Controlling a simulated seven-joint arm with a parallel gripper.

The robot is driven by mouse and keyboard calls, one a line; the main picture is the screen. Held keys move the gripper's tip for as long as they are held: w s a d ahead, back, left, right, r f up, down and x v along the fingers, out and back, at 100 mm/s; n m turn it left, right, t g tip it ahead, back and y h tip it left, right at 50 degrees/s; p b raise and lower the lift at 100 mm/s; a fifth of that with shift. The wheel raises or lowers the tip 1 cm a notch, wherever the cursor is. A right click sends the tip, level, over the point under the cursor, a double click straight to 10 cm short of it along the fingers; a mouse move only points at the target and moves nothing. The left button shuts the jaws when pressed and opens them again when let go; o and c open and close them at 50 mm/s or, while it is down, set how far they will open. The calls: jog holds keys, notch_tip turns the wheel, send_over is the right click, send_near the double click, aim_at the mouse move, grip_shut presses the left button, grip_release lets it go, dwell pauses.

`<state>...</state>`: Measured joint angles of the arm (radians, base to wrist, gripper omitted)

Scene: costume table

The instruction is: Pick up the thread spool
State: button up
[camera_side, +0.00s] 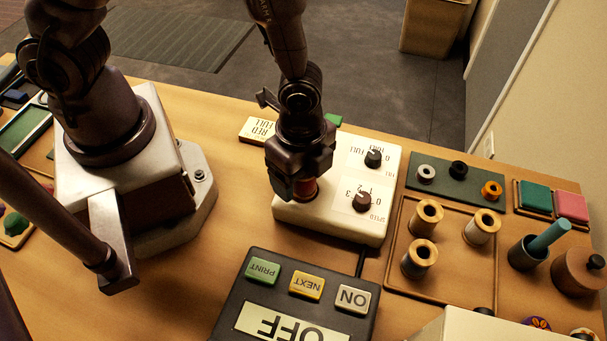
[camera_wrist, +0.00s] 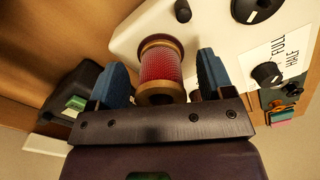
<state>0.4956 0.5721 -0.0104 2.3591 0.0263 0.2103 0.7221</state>
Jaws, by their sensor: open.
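The thread spool (camera_wrist: 161,68), wound with red thread between tan ends, shows in the wrist view between my two blue fingers. My gripper (camera_wrist: 161,76) is open, with one finger on each side of the spool and visible gaps between. In the side view a small red part of the spool (camera_side: 306,187) shows beneath my gripper (camera_side: 297,184), at the left end of the white machine (camera_side: 325,222). My gripper hides the rest of it there. I cannot tell exactly how deep the fingers reach around it.
The white machine carries dark knobs (camera_side: 374,157). A dark button box (camera_side: 236,290) lies in front. A lidded pot (camera_side: 578,273) stands far right.

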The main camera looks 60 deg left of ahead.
jog(key=c, duration=1)
notch_tip(320, 180, up, 10)
jog(key=shift+d+f, duration=0.1)
